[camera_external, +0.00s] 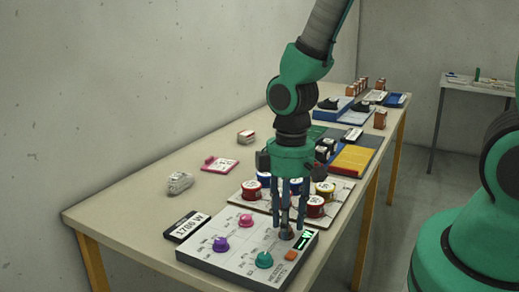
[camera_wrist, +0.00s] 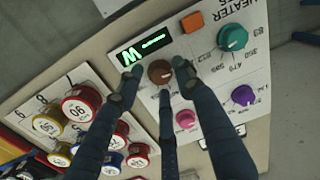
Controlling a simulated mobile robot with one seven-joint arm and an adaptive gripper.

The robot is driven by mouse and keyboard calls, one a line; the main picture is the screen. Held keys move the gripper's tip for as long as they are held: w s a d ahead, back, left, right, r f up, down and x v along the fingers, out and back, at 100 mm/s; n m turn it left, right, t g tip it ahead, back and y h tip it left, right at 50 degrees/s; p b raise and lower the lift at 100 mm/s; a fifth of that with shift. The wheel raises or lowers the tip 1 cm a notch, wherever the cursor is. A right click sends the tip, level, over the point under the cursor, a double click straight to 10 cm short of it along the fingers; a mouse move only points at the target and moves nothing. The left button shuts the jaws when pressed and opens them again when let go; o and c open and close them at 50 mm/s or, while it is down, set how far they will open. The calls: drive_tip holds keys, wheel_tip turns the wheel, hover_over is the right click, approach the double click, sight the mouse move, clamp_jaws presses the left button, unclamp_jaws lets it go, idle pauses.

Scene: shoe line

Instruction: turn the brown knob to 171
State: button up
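The brown knob (camera_wrist: 160,72) sits on the light heater panel (camera_wrist: 205,65), beside a black display (camera_wrist: 142,48) with green characters I cannot read surely. In the outside view the brown knob (camera_external: 287,234) is partly hidden behind my fingers. My gripper (camera_wrist: 159,77) points down over the knob, its three fingertips spread around it. Narrow gaps show between the side fingertips and the knob in the wrist view; I see no clear contact. In the outside view my gripper (camera_external: 288,222) is low over the panel's far right part.
On the panel are a teal knob (camera_external: 264,260), a purple knob (camera_external: 220,245), a pink knob (camera_external: 246,221) and an orange button (camera_external: 290,256). A black-and-white sign (camera_external: 186,227) lies at its left. Several round tins (camera_external: 315,206) stand on a board behind my fingers.

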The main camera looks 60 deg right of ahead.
drive_tip(key=shift+r, duration=0.15)
wheel_tip(320, 180, up, 12)
drive_tip(key=shift+d+f, duration=0.2)
drive_tip(key=shift+d, duration=0.05)
idle(0.7)
drive_tip(key=shift+w+r, duration=0.1)
idle(0.4)
drive_tip(key=s+a+r+m+t, duration=0.1)
drive_tip(key=s+r, duration=0.3)
drive_tip(key=r, duration=0.5)
drive_tip(key=s+a+r+m+t, duration=0.1)
drive_tip(key=s+a+r+t, duration=0.1)
drive_tip(key=r, duration=0.7)
drive_tip(key=s+a+r+m+t, duration=0.1)
drive_tip(key=s+r+t, duration=0.1)
drive_tip(key=s+r, duration=0.4)
wheel_tip(320, 180, up, 3)
drive_tip(key=shift+a+t+h, duration=0.3)
drive_tip(key=shift+t, duration=0.1)
